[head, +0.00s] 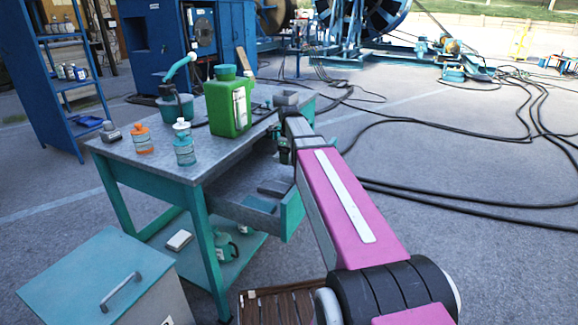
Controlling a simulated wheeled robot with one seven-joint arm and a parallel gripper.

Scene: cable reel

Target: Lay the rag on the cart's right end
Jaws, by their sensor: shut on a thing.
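No rag can be made out for sure. A flat teal piece (259,203) lies in the open drawer (292,216) of a grey-topped teal bench, beside a dark grey block (275,187); I cannot tell if the teal piece is cloth. The bench (105,149) is the nearest thing to a cart. My arm reaches from the lower right to the bench's right side. My gripper (285,152) is small and dark there, above the drawer's far part. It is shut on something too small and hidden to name.
A teal-lidded box (85,275) stands at front left. Black cables (455,203) cross the floor at right. A blue shelf (55,90) stands left.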

